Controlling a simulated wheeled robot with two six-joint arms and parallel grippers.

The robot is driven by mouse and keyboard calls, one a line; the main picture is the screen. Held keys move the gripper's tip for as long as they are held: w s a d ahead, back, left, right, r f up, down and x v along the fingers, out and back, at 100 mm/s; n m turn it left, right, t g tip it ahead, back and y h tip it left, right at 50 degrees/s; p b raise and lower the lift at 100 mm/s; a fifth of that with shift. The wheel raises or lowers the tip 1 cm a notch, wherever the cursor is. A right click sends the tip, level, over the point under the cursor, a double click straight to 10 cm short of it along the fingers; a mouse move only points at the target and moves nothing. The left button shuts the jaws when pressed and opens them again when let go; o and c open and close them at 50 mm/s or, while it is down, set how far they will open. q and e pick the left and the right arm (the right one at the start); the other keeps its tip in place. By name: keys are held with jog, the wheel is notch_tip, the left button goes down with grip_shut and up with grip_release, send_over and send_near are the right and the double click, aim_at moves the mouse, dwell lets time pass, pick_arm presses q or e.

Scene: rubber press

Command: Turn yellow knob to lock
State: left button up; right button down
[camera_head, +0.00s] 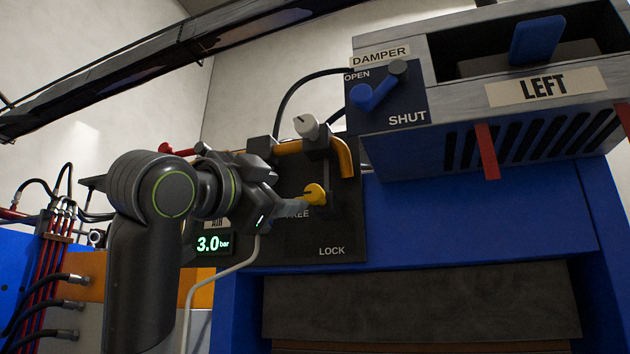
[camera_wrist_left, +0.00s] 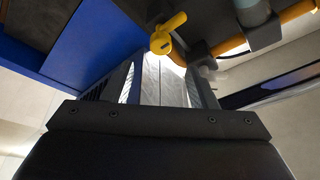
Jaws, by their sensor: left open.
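The yellow knob (camera_head: 315,194) sits on a dark panel (camera_head: 345,225); its handle points left, on the side of the partly covered FREE label (camera_head: 298,215). The LOCK label (camera_head: 332,251) is lower on the same panel. My left gripper (camera_head: 294,203) is open just left of the knob in the head view, with its fingers pointing toward it. In the left wrist view the yellow knob (camera_wrist_left: 163,40) shows just beyond the spread fingertips (camera_wrist_left: 164,72), with nothing seen held between them. Contact cannot be told. My right gripper is not in view.
A white knob (camera_head: 307,126) and a yellow pipe (camera_head: 343,155) are just above. A blue damper lever (camera_head: 375,92) and the press frame with a red tab (camera_head: 487,150) stand at the upper right. An air display (camera_head: 213,244) reads 3.0 bar. A pale hose (camera_head: 222,272) hangs below the gripper.

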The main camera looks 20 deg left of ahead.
aim_at(312, 194)
pick_arm(q)
jog(key=p+x, duration=0.4)
jog(key=x, duration=0.5)
jog(key=shift+w+d+r+p, duration=0.1)
jog(key=shift+w+r+p, duration=0.1)
jog(key=shift+w+p, duration=0.1)
jog(key=shift+w+d, duration=0.1)
jog(key=shift+w, duration=0.35)
jog(key=c, duration=1)
jog(key=shift+o, duration=0.2)
